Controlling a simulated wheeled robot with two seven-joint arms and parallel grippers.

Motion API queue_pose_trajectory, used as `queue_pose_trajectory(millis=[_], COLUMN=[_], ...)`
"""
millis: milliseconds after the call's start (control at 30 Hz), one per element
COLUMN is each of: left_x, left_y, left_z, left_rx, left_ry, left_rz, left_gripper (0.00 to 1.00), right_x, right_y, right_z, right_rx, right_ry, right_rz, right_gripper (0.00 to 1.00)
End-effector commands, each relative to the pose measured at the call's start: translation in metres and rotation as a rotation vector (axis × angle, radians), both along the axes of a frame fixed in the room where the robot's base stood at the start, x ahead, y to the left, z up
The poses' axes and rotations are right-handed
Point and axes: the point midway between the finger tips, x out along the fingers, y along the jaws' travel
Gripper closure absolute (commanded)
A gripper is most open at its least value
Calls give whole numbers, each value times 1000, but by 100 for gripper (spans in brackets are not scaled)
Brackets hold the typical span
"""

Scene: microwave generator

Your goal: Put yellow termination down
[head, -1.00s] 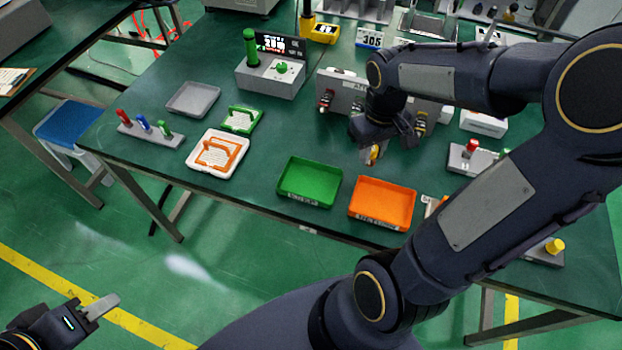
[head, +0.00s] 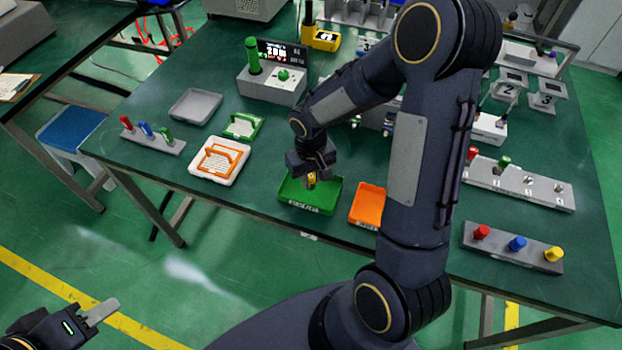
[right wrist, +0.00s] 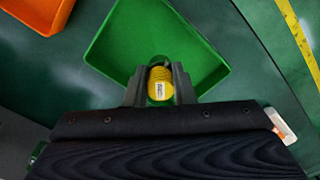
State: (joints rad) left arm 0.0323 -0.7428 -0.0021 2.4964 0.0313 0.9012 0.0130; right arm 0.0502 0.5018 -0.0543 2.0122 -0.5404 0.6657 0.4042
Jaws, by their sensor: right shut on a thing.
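The yellow termination (right wrist: 160,84) is between the fingers of my right gripper (right wrist: 159,88), which is shut on it. In the head view my right gripper (head: 311,174) points down over the green tray (head: 325,207), with the yellow termination (head: 311,180) below its fingers. In the right wrist view the termination is over the near part of the green tray (right wrist: 219,66); its height above the tray floor is hard to tell. My left gripper (head: 100,310) is at the lower left, away from the table, and its finger opening cannot be made out.
An orange tray (head: 367,205) stands right of the green tray, partly behind my right arm. A white tray with an orange frame (head: 218,160) stands to the left. A rack with red, blue and yellow knobs (head: 513,247) is at the right front.

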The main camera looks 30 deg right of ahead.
Motion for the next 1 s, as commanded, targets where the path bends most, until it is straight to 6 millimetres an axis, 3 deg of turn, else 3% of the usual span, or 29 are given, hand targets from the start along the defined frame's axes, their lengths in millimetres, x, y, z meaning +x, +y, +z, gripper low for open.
queue_pose_trajectory(millis=[133, 933, 967, 1000], left_x=[0, 0, 0, 0], left_y=[0, 0, 0, 0], left_z=[-1, -15, -15, -15], left_rx=[0, 0, 0, 0], left_ry=[0, 0, 0, 0], left_rz=[0, 0, 0, 0], left_gripper=[64, 64, 64, 64], right_x=[0, -2, -3, -3], right_y=[0, 0, 0, 0], right_z=[-15, -30, -30, -30], right_rx=[1, 2, 2, 3], right_ry=[1, 6, 7, 8], right_rz=[0, -1, -1, 0], right_gripper=[100, 100, 73, 68])
